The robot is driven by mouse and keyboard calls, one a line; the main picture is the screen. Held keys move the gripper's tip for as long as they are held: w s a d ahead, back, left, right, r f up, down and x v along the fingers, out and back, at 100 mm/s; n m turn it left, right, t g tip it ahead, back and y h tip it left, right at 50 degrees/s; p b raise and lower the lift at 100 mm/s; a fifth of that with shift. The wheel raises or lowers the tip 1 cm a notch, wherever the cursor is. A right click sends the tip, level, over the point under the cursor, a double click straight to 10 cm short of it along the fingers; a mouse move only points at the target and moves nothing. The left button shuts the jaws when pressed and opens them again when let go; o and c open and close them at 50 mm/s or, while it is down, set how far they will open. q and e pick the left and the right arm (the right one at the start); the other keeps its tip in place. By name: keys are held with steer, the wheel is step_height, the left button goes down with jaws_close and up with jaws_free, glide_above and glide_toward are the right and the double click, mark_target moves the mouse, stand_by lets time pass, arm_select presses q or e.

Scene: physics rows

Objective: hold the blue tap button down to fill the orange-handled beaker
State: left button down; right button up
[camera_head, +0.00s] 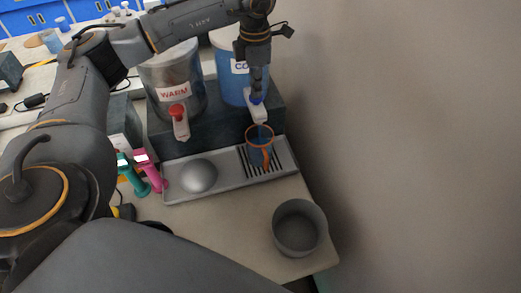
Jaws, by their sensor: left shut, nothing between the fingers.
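The blue tap button (256,99) sits on top of the white tap (258,113) at the front of the blue container (231,82) labelled "CO…", whose label is partly covered by my arm. My left gripper (256,90) is shut and points down, with its fingertips at the button. They appear to touch it, but I cannot tell how far it is pressed. The beaker with the orange handle (266,158) stands upright on the slotted drain grate (281,158), directly below the tap. Its inside looks bluish; the water level is unclear. My right gripper is not in view.
A metal container (162,75) labelled "WARM" with a red-topped tap (179,122) stands to the left. The grey tray (216,185) carries a dome (199,175). Pink (150,172) and teal (133,180) handled items lie left; a grey pot (299,227) stands front right. A wall bounds the right.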

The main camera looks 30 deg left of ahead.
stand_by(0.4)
arm_select(q)
step_height(320, 180, up, 5)
steer(key=p, duration=0.3)
steer(key=shift+f, duration=0.1)
stand_by(0.8)
